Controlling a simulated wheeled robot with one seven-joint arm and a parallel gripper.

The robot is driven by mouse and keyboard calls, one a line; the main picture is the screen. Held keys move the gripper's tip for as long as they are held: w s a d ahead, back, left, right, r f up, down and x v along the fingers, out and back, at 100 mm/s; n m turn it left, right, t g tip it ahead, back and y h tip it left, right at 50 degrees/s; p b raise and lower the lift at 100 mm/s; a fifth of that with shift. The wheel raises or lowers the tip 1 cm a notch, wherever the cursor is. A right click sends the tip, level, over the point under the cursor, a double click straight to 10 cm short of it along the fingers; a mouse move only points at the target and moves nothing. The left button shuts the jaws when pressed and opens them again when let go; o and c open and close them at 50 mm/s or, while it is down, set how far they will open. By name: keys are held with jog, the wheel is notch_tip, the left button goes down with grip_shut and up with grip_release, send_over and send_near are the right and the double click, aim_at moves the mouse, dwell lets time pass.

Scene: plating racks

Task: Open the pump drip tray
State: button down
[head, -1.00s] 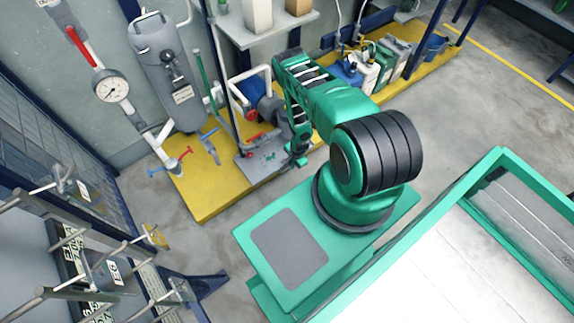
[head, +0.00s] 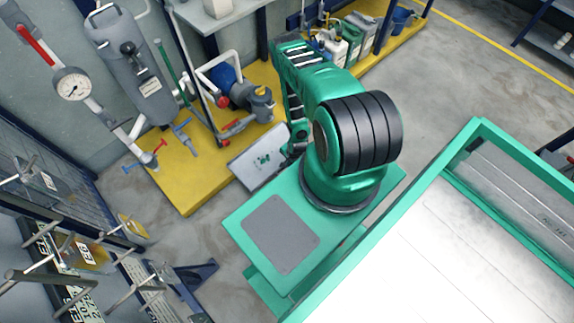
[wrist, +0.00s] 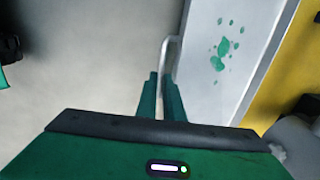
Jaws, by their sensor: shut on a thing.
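The pump drip tray (head: 258,160) is a flat grey tray with green stains. It sticks out past the front edge of the yellow platform, below the blue pump (head: 226,78). In the wrist view the tray (wrist: 240,75) fills the upper right, and its pale bar handle (wrist: 166,50) runs along its near side. My gripper (wrist: 161,82) is shut on the handle, one green finger on each side of the bar. In the head view my gripper (head: 291,152) is at the tray's right end, partly hidden by my arm.
The yellow platform (head: 190,190) carries the pump, a grey tank (head: 133,65), and pipes with red and blue valve handles. A pressure gauge (head: 72,84) is on the left. Bare grey floor lies in front of the platform. Racks with rods stand lower left.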

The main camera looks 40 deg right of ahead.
jog(key=shift+d, duration=0.15)
jog(key=c, duration=1.9)
grip_release()
jog(key=shift+r, duration=0.1)
notch_tip(320, 180, up, 10)
jog(key=s, duration=0.1)
jog(key=shift+s+r, duration=0.15)
jog(key=shift+s, duration=0.25)
